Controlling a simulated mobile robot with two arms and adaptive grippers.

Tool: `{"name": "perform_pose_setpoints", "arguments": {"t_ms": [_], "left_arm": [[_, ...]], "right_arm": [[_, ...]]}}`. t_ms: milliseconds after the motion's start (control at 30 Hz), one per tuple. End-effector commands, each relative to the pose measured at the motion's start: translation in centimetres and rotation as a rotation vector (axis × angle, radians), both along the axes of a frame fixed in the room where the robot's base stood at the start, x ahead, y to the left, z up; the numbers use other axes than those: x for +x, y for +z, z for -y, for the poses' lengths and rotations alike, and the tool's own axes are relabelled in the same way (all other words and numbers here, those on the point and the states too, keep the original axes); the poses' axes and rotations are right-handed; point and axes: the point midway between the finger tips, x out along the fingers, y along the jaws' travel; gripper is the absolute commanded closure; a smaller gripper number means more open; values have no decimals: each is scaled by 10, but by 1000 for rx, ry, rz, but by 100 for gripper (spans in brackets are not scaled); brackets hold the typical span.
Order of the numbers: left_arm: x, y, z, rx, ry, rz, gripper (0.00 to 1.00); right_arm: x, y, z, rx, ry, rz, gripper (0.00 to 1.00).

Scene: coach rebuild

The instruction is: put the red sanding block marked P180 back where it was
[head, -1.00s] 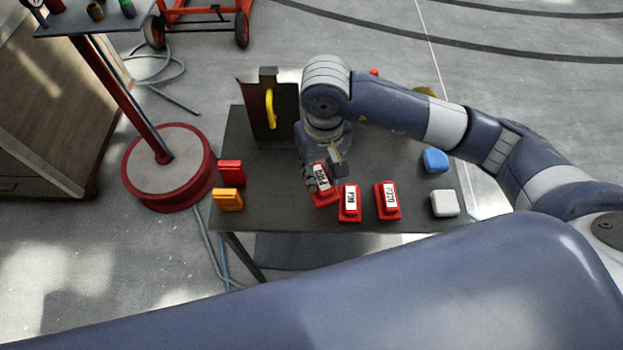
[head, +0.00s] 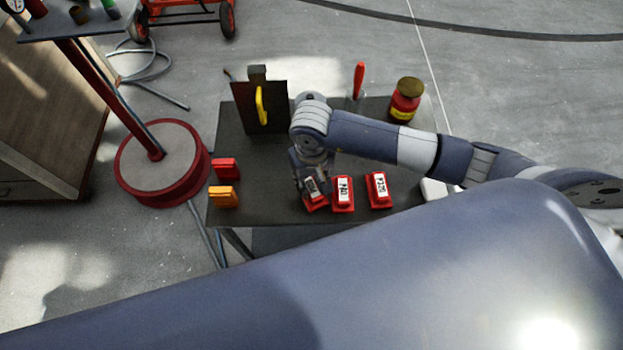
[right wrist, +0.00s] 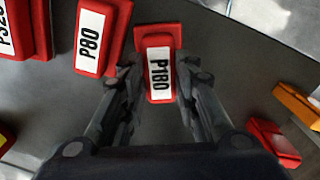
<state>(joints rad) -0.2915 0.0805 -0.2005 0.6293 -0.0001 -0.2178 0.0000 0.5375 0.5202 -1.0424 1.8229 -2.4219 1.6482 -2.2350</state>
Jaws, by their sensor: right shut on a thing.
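The red sanding block marked P180 (right wrist: 167,92) lies between the fingers of my right gripper (right wrist: 158,90) in the right wrist view. In the head view the same block (head: 314,202) shows at the tip of my right gripper (head: 312,184), left of the red P80 block (head: 343,194). My right gripper is shut on it and points down over the dark table (head: 270,210). The block is at or just above the tabletop; I cannot tell whether it touches. A small gap separates it from P80. My left gripper is not in view.
The red P320 block (head: 380,190) stands right of P80. A red block (head: 225,168) and an orange block (head: 224,197) are at the table's left edge. A dark upright panel (head: 245,108), a red jar (head: 405,100) and a red-handled tool (head: 358,80) stand behind.

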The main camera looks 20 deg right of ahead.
Motion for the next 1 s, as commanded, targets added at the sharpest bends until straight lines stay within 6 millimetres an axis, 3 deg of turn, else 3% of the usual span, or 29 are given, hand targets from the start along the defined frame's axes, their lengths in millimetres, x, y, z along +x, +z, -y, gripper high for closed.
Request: {"name": "perform_pose_setpoints", "arguments": {"t_ms": [133,167,233,667,1000], "left_arm": [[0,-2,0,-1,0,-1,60],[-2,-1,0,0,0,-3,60],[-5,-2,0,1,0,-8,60],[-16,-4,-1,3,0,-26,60],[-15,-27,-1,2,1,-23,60]], "right_arm": [[0,-1,0,0,0,1,91],[0,0,0,0,-1,0,65],[0,0,0,0,-1,0,52],[1,5,0,1,-1,3,52],[2,66,0,1,2,7,52]]}}
